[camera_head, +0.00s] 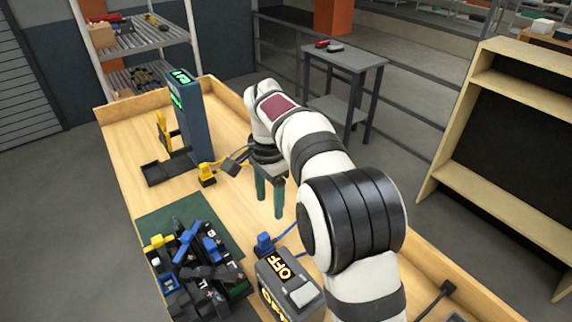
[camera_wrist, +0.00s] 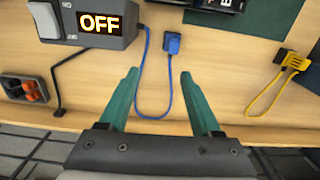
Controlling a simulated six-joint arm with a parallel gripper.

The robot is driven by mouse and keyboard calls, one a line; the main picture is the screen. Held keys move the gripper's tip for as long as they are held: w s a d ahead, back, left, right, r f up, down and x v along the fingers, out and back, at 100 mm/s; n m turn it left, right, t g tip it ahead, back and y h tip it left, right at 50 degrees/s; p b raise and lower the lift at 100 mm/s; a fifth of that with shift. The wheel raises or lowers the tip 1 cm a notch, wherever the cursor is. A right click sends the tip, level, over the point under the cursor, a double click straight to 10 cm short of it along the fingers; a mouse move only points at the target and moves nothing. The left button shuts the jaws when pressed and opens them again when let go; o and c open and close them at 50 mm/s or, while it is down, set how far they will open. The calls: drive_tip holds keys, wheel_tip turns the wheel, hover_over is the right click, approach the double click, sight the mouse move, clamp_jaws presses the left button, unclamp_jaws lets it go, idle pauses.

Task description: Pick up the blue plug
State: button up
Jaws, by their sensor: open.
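The blue plug (camera_wrist: 172,43) lies on the wooden bench at the end of a blue cable, which loops from the grey box with the OFF display. My gripper (camera_wrist: 159,78) is open and empty, with two green fingers pointing down. In the wrist view the plug shows beyond the fingertips, between their lines and apart from both. In the head view my gripper (camera_head: 269,205) is above the bench, farther back than the plug.
A yellow plug (camera_wrist: 293,60) on a yellow cable lies to the right in the wrist view. A blue-grey post (camera_head: 190,118) stands behind. Bare bench lies around the plug.

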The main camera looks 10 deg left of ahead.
sight(264, 235)
drive_tip(key=f, duration=0.6)
drive_tip(key=w+a+f, duration=0.1)
drive_tip(key=f, duration=0.5)
drive_tip(key=a+f, duration=0.1)
drive_tip(key=f, duration=0.5)
drive_tip(key=shift+w+a, duration=0.25)
drive_tip(key=shift+w, duration=0.15)
clamp_jaws()
